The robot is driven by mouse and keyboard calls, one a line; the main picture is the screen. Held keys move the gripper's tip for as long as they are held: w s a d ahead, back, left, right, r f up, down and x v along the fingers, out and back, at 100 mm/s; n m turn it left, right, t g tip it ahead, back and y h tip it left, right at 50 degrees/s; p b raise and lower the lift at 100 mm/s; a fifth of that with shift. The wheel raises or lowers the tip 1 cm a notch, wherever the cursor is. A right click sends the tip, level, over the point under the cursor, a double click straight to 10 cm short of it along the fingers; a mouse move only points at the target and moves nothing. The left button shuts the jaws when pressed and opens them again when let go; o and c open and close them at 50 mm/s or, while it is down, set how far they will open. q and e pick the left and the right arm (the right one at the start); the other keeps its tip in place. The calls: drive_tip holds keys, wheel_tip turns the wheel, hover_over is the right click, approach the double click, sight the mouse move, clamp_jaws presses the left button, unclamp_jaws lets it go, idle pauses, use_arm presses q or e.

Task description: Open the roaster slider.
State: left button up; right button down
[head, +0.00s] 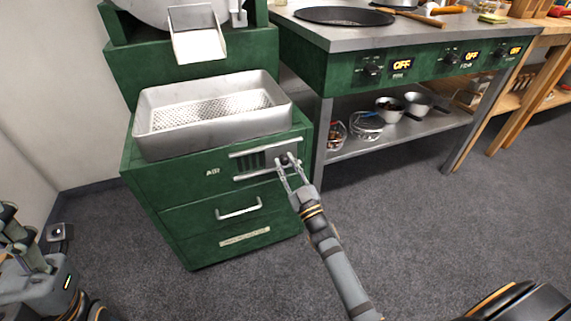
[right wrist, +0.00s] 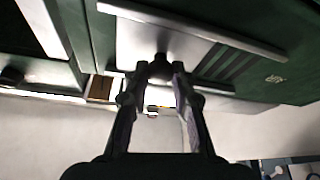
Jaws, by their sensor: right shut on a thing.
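The roaster slider (head: 287,149) is a metal plate between two rails on the green roaster's front, beside the word AIR. The plate sits at the right end of the rails, with dark vent slots (head: 251,162) showing to its left. My right gripper (head: 285,162) is shut on the slider's small dark knob. The right wrist view shows the knob (right wrist: 161,58) between the fingertips of my right gripper (right wrist: 160,70), with the slots to the right. My left gripper (head: 25,245) is at the lower left, away from the roaster; its finger opening is unclear.
A metal cooling tray (head: 160,145) sits on the roaster above the slider, below a chute (head: 197,45). A drawer handle (head: 238,212) is below. A steel-topped stove table (head: 335,35) stands close on the right, its leg near my right gripper. The floor in front is clear.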

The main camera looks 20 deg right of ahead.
drive_tip(key=shift+a, duration=0.1)
drive_tip(key=c, duration=1.1)
unclamp_jaws()
drive_tip(key=shift+s+f, duration=0.15)
drive_tip(key=shift+s, duration=0.05)
drive_tip(key=v, duration=1.1)
drive_tip(key=shift+s, duration=0.3)
